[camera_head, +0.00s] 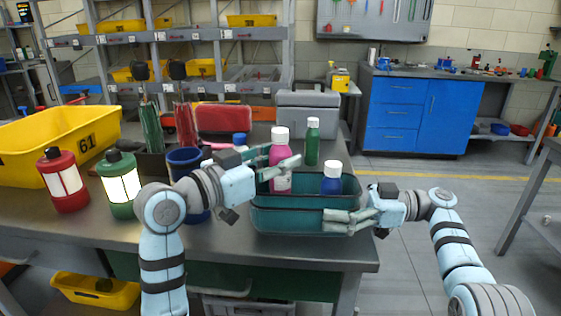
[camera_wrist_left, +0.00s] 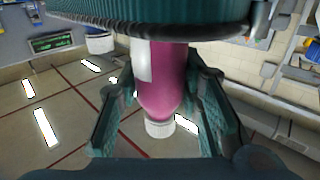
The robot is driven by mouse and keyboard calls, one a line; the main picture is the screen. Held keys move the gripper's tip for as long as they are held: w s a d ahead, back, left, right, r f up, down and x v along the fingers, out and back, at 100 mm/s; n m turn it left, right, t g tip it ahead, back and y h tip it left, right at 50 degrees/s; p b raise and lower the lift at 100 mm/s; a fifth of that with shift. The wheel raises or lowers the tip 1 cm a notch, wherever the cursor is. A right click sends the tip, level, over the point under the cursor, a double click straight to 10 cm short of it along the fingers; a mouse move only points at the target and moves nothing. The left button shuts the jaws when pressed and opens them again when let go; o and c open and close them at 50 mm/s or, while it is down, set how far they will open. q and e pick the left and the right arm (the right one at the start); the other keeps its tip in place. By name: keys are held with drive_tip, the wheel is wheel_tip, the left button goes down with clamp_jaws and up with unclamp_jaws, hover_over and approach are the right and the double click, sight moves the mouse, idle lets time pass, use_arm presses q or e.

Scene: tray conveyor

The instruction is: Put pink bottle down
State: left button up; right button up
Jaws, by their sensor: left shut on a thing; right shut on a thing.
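The pink bottle (camera_head: 279,155) has a white cap and stands upright over the inside of the teal tray (camera_head: 290,217). I cannot tell whether its base touches the tray floor. My left gripper (camera_head: 288,166) is shut around the bottle's body. In the left wrist view the pink bottle (camera_wrist_left: 163,85) lies between both fingers, with the teal tray (camera_wrist_left: 150,12) along the top edge. My right gripper (camera_head: 347,221) is shut on the tray's near right rim.
A blue bottle (camera_head: 332,180) with a white cap is in the tray's right part. A green bottle (camera_head: 312,144) stands behind the tray.

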use_arm(q)
drive_tip(key=shift+f, duration=0.3)
drive_tip(key=shift+f, duration=0.3)
drive_tip(key=o, duration=1.2)
drive_tip(key=shift+o, duration=0.2)
drive_tip(key=shift+r, duration=0.2)
drive_tip(key=v, duration=1.2)
drive_tip(key=shift+r, duration=0.4)
